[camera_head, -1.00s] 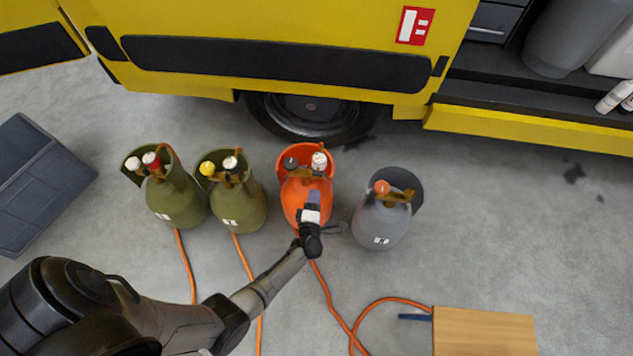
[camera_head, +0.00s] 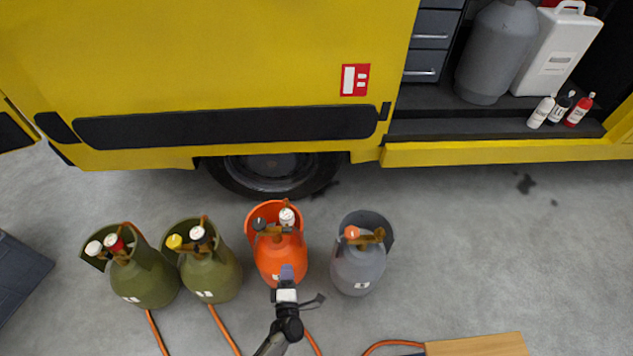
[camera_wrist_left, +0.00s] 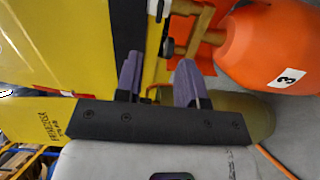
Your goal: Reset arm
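My left gripper (camera_head: 287,272) reaches in from below and is in front of the lower part of the orange cylinder (camera_head: 283,254) in the head view. In the left wrist view its two purple-grey fingers (camera_wrist_left: 158,75) stand apart with nothing held between them. There the orange cylinder (camera_wrist_left: 258,55), with a white label marked 3, lies to the right of the fingers. Its brass valve (camera_wrist_left: 190,32) is just beyond the fingertips; I cannot tell whether they touch. My right gripper is not in view.
Two olive cylinders (camera_head: 144,278) (camera_head: 211,274) stand left of the orange one and a grey cylinder (camera_head: 358,268) stands right. Orange hoses (camera_head: 224,328) run along the floor. A yellow truck (camera_head: 220,60) blocks the back. A wooden box (camera_head: 478,345) is at the lower right.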

